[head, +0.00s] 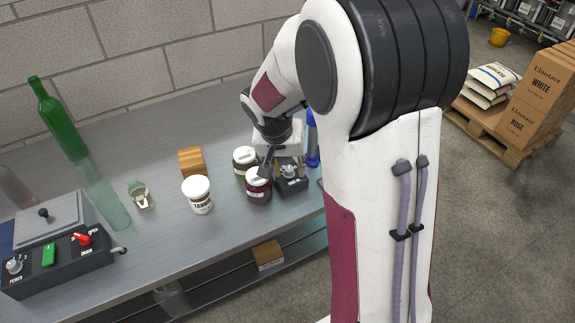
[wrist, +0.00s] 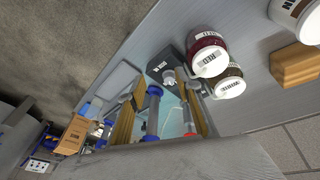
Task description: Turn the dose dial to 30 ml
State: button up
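A small dark box (head: 291,187) stands on the bench at the right, partly behind my arm. It carries a pale knob (head: 289,173), which I take for the dose dial; its scale is too small to read. In the wrist view the box (wrist: 187,73) shows a white label, with the knob (wrist: 168,76) on its face. My gripper (wrist: 166,87) appears open, its two tan fingers apart with the knob just beyond and between their tips. Contact with the knob cannot be told. In the head view my gripper (head: 287,161) is over the box, partly hidden.
Dark red (head: 259,190) and dark (head: 245,162) jars stand left of the box, close by. A blue bottle (head: 313,143) stands behind the box.

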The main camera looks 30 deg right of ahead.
aim_at(289, 169)
jog(key=shift+w+d+r+m+t, duration=0.15)
jog(key=shift+w+r+m+t, duration=0.15)
jog(key=shift+w+m, duration=0.4)
jog(key=shift+w+d+r+m+t, duration=0.2)
jog(key=shift+w+r+m, duration=0.25)
jog(key=shift+w, duration=0.3)
jog(key=shift+f, duration=0.2)
jog(key=shift+x, duration=3.8)
grip_shut()
